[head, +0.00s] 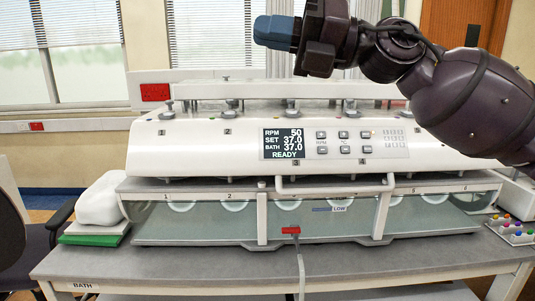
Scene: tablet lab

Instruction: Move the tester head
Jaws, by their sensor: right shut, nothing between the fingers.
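The tester head (220,146) is a long white housing with a display reading RPM 50, SET 37.0, BATH 37.0, READY. It sits low over the clear water bath (345,222), and a white handle bar (330,184) runs along its lower front. My right gripper (262,32) is shut and empty, with blue fingers pointing left. It is above the head's top in the picture, apart from the handle. My right arm hides part of the head's right end. My left gripper is not in view.
The bath stands on a grey bench (100,264). A white rounded bundle on a green block (95,234) is at the left, beside a dark chair (50,240). A tray with coloured pieces (513,231) is at the right. A red clip with a tube (291,230) hangs at the bath's front.

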